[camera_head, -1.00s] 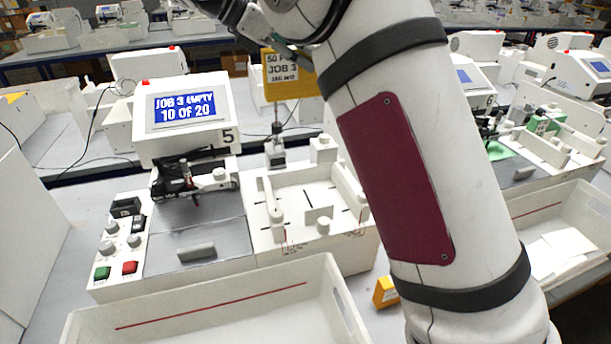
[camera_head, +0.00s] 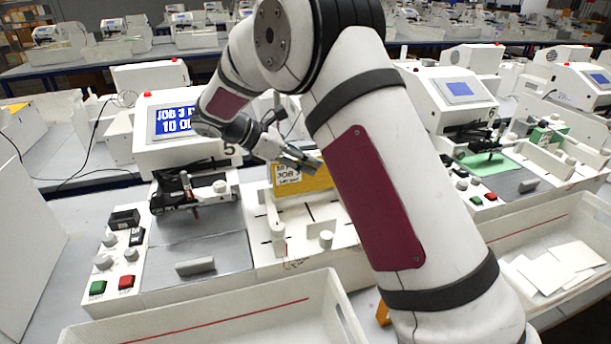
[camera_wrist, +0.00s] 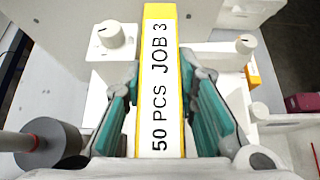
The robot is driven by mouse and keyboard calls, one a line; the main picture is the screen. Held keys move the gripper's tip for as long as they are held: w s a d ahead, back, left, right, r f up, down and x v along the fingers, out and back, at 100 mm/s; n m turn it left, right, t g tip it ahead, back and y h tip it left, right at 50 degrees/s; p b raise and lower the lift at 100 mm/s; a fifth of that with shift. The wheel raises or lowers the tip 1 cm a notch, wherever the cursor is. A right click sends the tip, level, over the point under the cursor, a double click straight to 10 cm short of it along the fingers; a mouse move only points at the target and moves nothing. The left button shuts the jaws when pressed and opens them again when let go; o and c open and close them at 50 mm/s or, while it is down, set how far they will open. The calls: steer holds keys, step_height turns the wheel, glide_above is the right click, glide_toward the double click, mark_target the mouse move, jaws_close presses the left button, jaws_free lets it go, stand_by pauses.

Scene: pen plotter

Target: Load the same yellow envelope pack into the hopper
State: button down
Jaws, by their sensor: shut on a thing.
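The yellow envelope pack (camera_head: 303,180) has a white label reading "50 PCS JOB 3" in the wrist view (camera_wrist: 160,85). My gripper (camera_head: 300,160) is shut on it, with a teal-padded finger on each side in the wrist view (camera_wrist: 162,95). The pack is at the back part of the white hopper (camera_head: 295,250) of machine 5. I cannot tell whether it touches the hopper floor. White guide posts (camera_wrist: 112,36) show beside the pack. My arm hides the right side of the hopper in the head view.
Machine 5's screen (camera_head: 170,120) is partly covered by my arm. A white bin (camera_head: 200,325) stands in front. A small yellow-orange box (camera_head: 383,312) lies right of the machine, mostly behind my arm. Another machine with a green sheet (camera_head: 488,164) is at the right.

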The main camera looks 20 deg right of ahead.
mark_target(306, 176)
steer(key=shift+f, duration=2.2)
steer(key=shift+f, duration=0.15)
steer(key=c, duration=1.3)
jaws_free()
